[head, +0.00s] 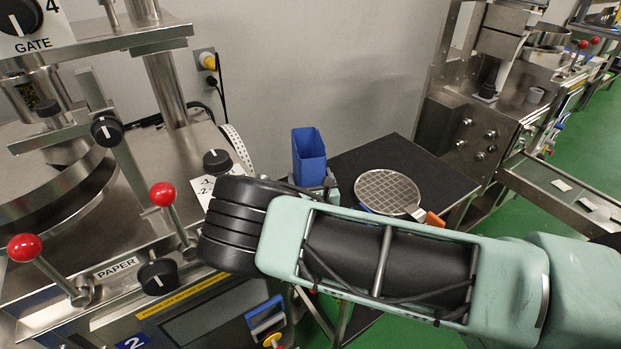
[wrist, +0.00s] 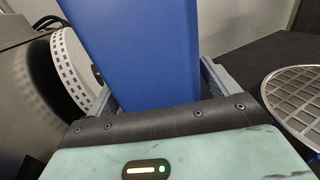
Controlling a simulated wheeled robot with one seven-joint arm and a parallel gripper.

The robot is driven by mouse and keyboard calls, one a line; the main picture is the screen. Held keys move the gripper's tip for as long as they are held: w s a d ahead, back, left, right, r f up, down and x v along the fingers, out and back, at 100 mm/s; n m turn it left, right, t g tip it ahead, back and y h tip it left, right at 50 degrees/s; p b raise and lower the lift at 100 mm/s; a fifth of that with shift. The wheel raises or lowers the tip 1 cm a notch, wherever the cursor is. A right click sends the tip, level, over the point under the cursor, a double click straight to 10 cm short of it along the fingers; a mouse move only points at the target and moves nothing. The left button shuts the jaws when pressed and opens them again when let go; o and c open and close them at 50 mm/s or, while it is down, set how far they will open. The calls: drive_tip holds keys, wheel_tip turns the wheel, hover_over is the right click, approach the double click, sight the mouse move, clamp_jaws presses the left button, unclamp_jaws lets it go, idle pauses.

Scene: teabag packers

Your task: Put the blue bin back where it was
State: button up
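The blue bin (head: 309,160) is upright with its open top facing up, between the machine on the left and the dark table. Its blue wall fills the middle of the wrist view (wrist: 145,50). My gripper (head: 318,186) is at the bin's lower part, mostly hidden behind my arm in the head view. In the wrist view my gripper (wrist: 152,68) has one finger against each side of the bin, so it looks shut on it. The bin's underside is hidden, so I cannot tell whether it touches the table.
The dark table (head: 425,160) holds a round mesh sieve (head: 387,191) with an orange handle, right of the bin. The machine (head: 190,160) with red-knobbed levers and a white perforated strip (head: 237,146) stands close on the left. A grey wall is behind. Green floor (head: 570,155) lies right.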

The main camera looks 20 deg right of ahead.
drive_tip(key=shift+r, duration=0.15)
drive_tip(key=s, duration=0.3)
drive_tip(key=s+b, duration=0.1)
drive_tip(key=s, duration=0.3)
drive_tip(key=s+b, duration=0.1)
drive_tip(key=s, duration=0.2)
drive_tip(key=shift+s+a, duration=0.3)
drive_tip(key=shift+a, duration=0.1)
drive_tip(key=shift+s+r+b, duration=0.1)
drive_tip(key=shift+s+b, duration=0.2)
drive_tip(key=shift+s, duration=0.3)
drive_tip(key=s+d+r+m+g+h, duration=0.45)
drive_tip(key=s+m+g, duration=0.25)
drive_tip(key=m, duration=0.2)
drive_tip(key=s+d+r+m+g+h, duration=0.3)
drive_tip(key=s+d+m+g+h, duration=0.35)
drive_tip(key=m, duration=0.25)
drive_tip(key=s+a+r+m+g+y, duration=0.4)
drive_tip(key=s+a+r+m+y, duration=0.5)
drive_tip(key=s+a+r+y, duration=0.3)
drive_tip(key=s+a, duration=0.2)
drive_tip(key=s, duration=0.1)
drive_tip(key=shift+s+y, duration=0.2)
drive_tip(key=shift+y, duration=0.2)
drive_tip(key=shift+g, duration=0.25)
